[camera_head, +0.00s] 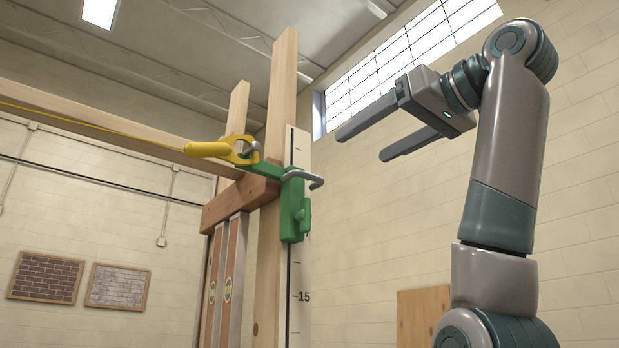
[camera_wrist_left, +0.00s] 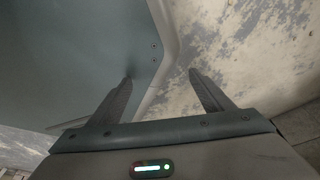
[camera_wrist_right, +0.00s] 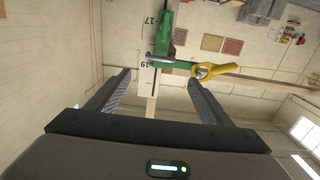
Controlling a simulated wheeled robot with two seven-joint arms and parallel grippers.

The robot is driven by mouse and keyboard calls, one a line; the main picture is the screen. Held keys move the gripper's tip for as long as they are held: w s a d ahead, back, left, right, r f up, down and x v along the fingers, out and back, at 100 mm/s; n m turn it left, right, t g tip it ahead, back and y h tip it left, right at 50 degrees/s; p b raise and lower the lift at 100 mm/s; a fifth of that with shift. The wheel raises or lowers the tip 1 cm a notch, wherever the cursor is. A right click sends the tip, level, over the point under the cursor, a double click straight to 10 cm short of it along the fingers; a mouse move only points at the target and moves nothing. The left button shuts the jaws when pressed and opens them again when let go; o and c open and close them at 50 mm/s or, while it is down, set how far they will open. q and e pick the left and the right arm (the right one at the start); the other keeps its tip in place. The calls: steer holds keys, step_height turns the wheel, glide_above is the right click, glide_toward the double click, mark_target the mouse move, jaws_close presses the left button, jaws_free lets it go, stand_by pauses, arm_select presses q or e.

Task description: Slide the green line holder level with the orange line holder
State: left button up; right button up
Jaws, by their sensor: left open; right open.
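The green line holder (camera_head: 292,212) sits on a wooden post (camera_head: 282,100) beside a marked white scale (camera_head: 297,265), above the 15 mark. A metal clamp bar crosses it, and a yellow line grip (camera_head: 212,149) with a taut yellow line meets its left end. My right gripper (camera_head: 362,146) is open and empty, to the right of and above the green holder, apart from it. In the right wrist view the green holder (camera_wrist_right: 163,45) shows ahead, beyond the fingertips. My left gripper (camera_wrist_left: 160,75) is open and empty in its wrist view. No orange line holder shows.
A horizontal timber (camera_head: 100,120) runs left from the post, with a wooden crosspiece (camera_head: 238,203) and two spirit levels (camera_head: 233,280) behind it. Framed brick panels (camera_head: 47,277) hang on the far wall. Air right of the post, below my right gripper, is clear.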

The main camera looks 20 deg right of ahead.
mark_target(312, 176)
arm_select(q)
steer(key=shift+w+r, duration=0.1)
steer(key=shift+r, duration=0.05)
arm_select(e)
steer(key=shift+w+a, duration=0.1)
steer(key=shift+w, duration=0.1)
arm_select(q)
steer(key=s+a+g+p, duration=0.2)
steer(key=s+a, duration=0.1)
steer(key=s, duration=0.4)
arm_select(e)
steer(key=p+x, duration=0.6)
steer(key=x, duration=1.1)
steer(key=shift+f+p, duration=0.1)
steer(key=shift+p, duration=0.3)
arm_select(q)
step_height(312, 176, up, 7)
steer(key=shift+w+y, duration=0.3)
steer(key=shift+w, duration=0.1)
steer(key=shift+d+f, duration=0.1)
steer(key=shift+f, duration=0.1)
